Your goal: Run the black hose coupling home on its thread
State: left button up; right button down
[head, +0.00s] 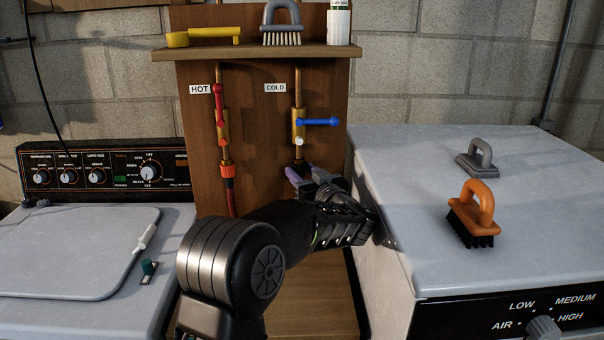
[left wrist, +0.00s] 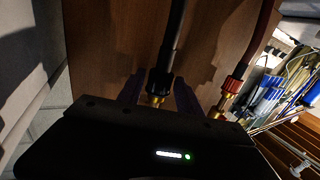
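The black hose coupling (head: 299,166) sits at the lower end of the brass COLD pipe, partly hidden by my left gripper in the head view. In the left wrist view the coupling (left wrist: 160,81) is dark, with its black hose running up the picture and brass thread (left wrist: 153,101) showing at its other end. My left gripper (head: 307,176) is at the coupling. In the wrist view its fingers (left wrist: 158,92) stand on either side of the coupling, very close; whether they press on it I cannot tell. My right gripper is in neither view.
The HOT pipe with its red coupling (head: 228,171) stands to the left on the wooden panel (head: 265,110). The blue valve lever (head: 320,122) juts right above my gripper. A shelf (head: 250,53) is overhead. White machines (head: 395,165) flank the panel; brushes lie on the right one.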

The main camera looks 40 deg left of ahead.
pick_arm(q)
jog(key=shift+o, duration=0.8)
jog(key=shift+f, duration=0.35)
jog(key=m+t+h, duration=0.2)
jog(key=m+h, duration=0.1)
jog(key=a+m+t+h, duration=0.1)
jog(key=m+t+h, duration=0.2)
jog(key=h, duration=0.1)
jog(key=s+m+t+h, duration=0.1)
jog(key=m+t+h, duration=0.2)
jog(key=h, duration=0.1)
jog(key=shift+a, duration=0.15)
